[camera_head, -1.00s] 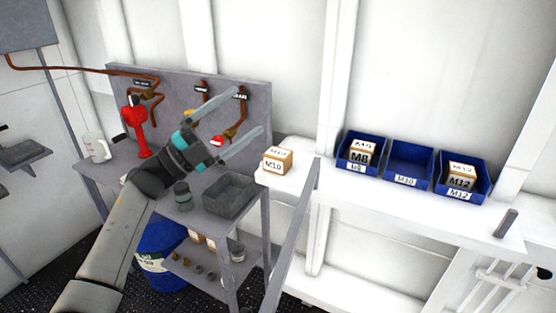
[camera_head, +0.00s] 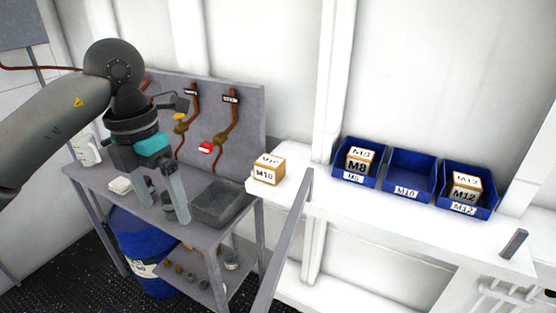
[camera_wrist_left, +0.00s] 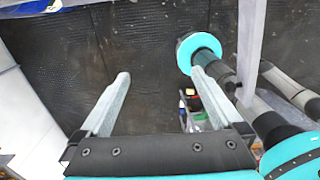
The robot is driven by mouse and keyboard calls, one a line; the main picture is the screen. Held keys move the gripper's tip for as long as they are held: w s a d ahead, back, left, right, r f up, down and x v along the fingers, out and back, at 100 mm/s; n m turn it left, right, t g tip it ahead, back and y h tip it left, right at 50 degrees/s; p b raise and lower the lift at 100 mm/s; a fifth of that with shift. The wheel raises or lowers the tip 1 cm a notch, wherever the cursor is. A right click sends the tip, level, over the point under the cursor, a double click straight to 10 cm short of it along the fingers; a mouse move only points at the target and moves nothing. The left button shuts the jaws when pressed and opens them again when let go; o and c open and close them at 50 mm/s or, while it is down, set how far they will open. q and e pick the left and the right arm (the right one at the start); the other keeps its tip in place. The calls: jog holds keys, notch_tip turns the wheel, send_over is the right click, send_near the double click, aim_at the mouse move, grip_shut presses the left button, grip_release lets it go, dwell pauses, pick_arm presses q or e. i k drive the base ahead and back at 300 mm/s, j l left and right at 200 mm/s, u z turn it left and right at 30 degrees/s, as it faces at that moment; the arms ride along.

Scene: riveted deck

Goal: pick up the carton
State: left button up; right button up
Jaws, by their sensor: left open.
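The carton marked M10 (camera_head: 269,171), tan with white labels, stands on the left end of the white shelf, near the grey bench. My left gripper (camera_head: 166,208) is open with its fingers pointing down over the grey bench, left of the carton and apart from it. Nothing is between its fingers, which also show in the left wrist view (camera_wrist_left: 160,76). The carton is not seen in that wrist view. My right gripper is not in view.
Blue bins hold an M8 carton (camera_head: 360,160) and an M12 carton (camera_head: 466,187); the M10 bin (camera_head: 409,174) between them is empty. A grey tray (camera_head: 236,210) is on the bench. A grey rail (camera_head: 290,240) rises in front of the shelf.

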aim_at(269, 169)
jog(key=i+l, duration=0.35)
jog(key=i, duration=0.2)
jog(key=i+l, duration=0.35)
jog(key=i, duration=0.25)
